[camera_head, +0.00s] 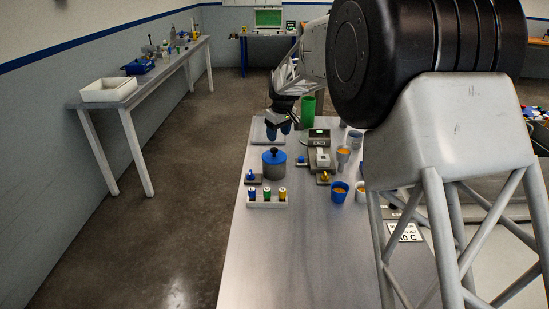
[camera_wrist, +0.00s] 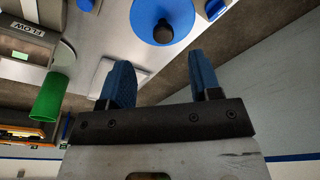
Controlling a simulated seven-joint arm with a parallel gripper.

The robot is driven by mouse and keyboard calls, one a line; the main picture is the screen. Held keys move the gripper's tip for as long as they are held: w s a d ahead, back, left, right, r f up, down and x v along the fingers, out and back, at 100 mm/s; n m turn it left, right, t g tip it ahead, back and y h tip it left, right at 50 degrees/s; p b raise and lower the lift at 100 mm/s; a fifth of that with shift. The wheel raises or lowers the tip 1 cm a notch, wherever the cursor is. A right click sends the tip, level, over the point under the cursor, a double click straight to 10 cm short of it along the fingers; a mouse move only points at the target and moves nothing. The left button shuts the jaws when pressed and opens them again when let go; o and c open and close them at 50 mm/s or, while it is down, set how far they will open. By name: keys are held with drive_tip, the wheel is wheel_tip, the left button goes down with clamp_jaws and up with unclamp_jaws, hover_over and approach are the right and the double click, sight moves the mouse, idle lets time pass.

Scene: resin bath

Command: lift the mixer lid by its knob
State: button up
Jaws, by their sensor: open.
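The mixer (camera_head: 274,166) is a small grey pot with a blue lid (camera_head: 268,156) and a dark knob (camera_head: 274,151) on top. It stands upright on the table's left part, and the lid sits on it. In the wrist view the blue lid (camera_wrist: 150,12) and black knob (camera_wrist: 163,31) show near the top edge, beyond the fingertips. My gripper (camera_head: 279,128) has blue fingers and is above and behind the mixer, apart from it. In the wrist view my gripper (camera_wrist: 163,75) is open with nothing between its fingers.
A rack with several colored vials (camera_head: 267,198) stands in front of the mixer. The table's front (camera_head: 290,255) is clear.

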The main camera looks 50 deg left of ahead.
sight(274, 149)
drive_tip(key=shift+s+a, duration=0.1)
drive_tip(key=shift+a, duration=0.15)
drive_tip(key=shift+f, duration=0.1)
drive_tip(key=shift+a+f, duration=0.2)
drive_tip(key=shift+f, duration=1.05)
drive_tip(key=shift+a+f, duration=0.25)
drive_tip(key=shift+f, duration=1.05)
drive_tip(key=shift+a+f, duration=0.2)
drive_tip(key=shift+f, duration=1.1)
drive_tip(key=c, duration=1)
drive_tip(key=shift+r, duration=0.2)
